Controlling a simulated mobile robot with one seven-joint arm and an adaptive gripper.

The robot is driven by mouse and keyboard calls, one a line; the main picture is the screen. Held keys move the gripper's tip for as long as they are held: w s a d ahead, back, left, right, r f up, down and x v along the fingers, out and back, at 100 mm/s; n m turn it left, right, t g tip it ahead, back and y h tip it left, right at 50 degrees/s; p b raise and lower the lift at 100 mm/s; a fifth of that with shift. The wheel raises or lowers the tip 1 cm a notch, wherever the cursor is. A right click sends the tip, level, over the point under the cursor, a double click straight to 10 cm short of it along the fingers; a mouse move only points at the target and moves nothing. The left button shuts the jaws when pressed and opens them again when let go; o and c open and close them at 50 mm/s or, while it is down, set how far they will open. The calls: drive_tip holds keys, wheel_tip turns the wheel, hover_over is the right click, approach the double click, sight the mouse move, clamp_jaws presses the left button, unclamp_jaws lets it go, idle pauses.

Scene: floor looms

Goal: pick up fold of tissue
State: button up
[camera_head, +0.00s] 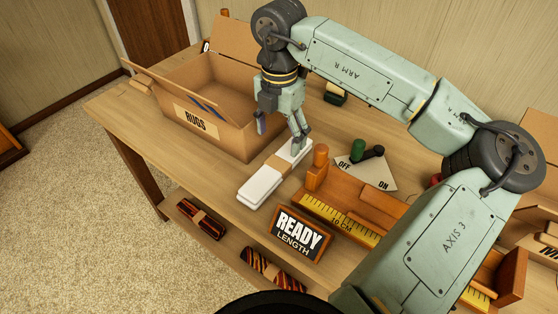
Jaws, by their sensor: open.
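The fold of tissue (259,188) is a flat white stack with a tan band around its middle. It lies on the wooden table, slanting from lower left to upper right. My gripper (279,140) points down over the far end of the fold, with its fingers apart. One finger is at the left by the box and the other is at the fold's upper right end. I cannot tell whether that finger touches the fold. My arm comes in from the right and hides part of the table.
An open cardboard box (230,138) labelled RUGS stands left of my gripper. A READY LENGTH sign (299,236), a wooden block with a yellow ruler (340,218) and an OFF/ON lever plate (366,172) stand to the right. Rolled rugs (201,219) lie on the lower shelf.

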sight(278, 164)
drive_tip(key=f, duration=0.2)
drive_tip(key=f+p, duration=0.1)
drive_tip(key=f, duration=0.2)
drive_tip(key=f+p, duration=0.1)
drive_tip(key=f, duration=0.2)
drive_tip(key=shift+s+a, duration=0.25)
drive_tip(key=shift+s, duration=0.1)
drive_tip(key=c, duration=1.2)
